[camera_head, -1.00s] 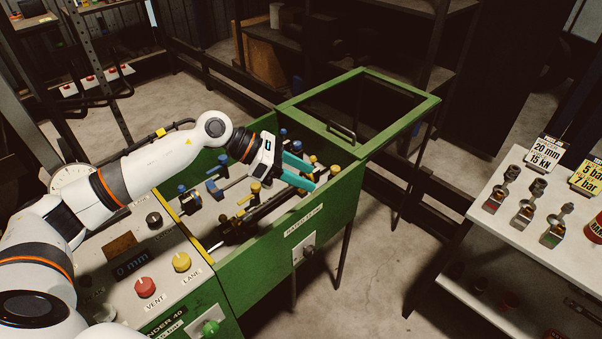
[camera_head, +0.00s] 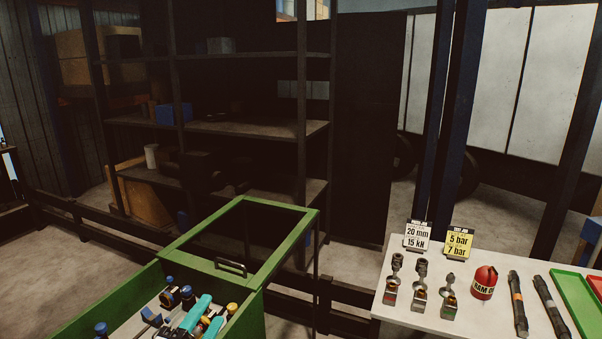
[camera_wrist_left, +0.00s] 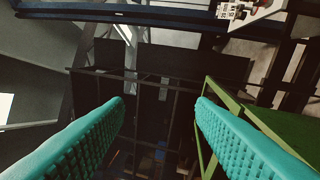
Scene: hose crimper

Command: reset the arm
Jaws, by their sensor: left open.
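The rest of that arm is below the frame. In the left wrist view its fingers (camera_wrist_left: 160,106) are spread wide with nothing between them, so it is open and empty. Below and beyond the fingers the wrist view shows dark framework. My right gripper is in neither view.
An open green frame with a handle (camera_head: 231,268) adjoins the bench. Dark shelving (camera_head: 250,127) stands behind.

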